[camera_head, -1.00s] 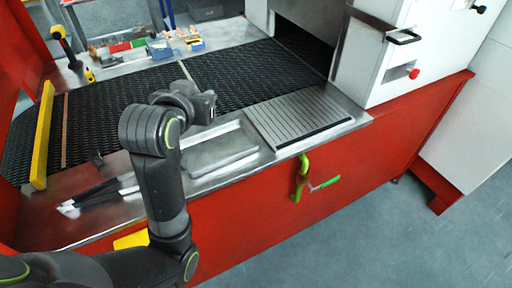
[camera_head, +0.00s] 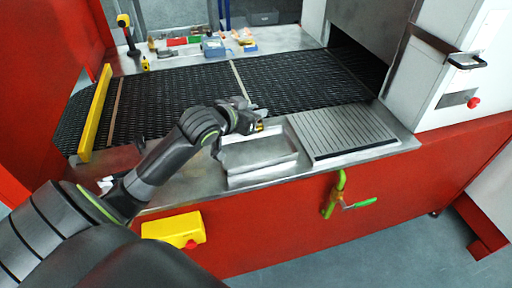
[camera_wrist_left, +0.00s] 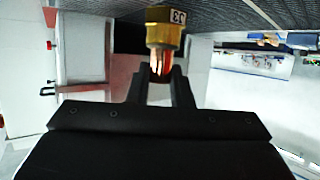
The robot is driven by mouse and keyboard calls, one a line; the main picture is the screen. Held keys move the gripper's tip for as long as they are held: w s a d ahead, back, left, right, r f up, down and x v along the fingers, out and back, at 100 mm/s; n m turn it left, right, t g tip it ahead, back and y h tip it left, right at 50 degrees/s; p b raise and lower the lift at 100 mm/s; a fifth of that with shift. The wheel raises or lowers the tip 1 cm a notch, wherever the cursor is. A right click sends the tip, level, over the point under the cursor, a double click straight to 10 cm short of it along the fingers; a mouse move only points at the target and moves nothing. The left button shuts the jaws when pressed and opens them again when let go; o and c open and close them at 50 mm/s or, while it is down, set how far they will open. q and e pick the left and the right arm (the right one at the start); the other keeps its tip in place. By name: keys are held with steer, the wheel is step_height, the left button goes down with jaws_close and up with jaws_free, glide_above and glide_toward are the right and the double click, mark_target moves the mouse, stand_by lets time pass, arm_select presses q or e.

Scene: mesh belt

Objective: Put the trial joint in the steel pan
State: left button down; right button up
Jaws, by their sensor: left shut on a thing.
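The trial joint is a brass fitting (camera_wrist_left: 165,32) with a copper end and a small marked label, seen close in the left wrist view. My left gripper (camera_wrist_left: 160,78) is shut on its copper end. In the head view a small brass-coloured bit of the joint (camera_head: 260,126) shows at the tip of my left gripper (camera_head: 255,122). The steel pan (camera_head: 262,178) is a shallow open tray on the front ledge. The gripper is at the pan's back edge in the picture; its height above the pan is hard to tell. My right gripper is not in view.
A ribbed metal plate (camera_head: 345,135) lies right of the pan. The black mesh belt (camera_head: 300,85) runs behind, into the oven opening. A yellow bar (camera_head: 96,115) stands at the left. Small parts and a blue box (camera_head: 214,47) sit on the far ledge.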

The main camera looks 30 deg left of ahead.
arm_select(q)
step_height(320, 180, down, 5)
steer(key=shift+f, duration=2)
steer(key=shift+f, duration=0.15)
steer(key=c, duration=1.3)
jaws_free()
steer(key=shift+s+r, duration=0.15)
steer(key=shift+r, duration=0.05)
steer(key=d+v, duration=0.1)
steer(key=v, duration=1)
steer(key=shift+s+a+r, duration=0.2)
steer(key=shift+s+a, duration=0.1)
steer(key=shift+a, duration=0.15)
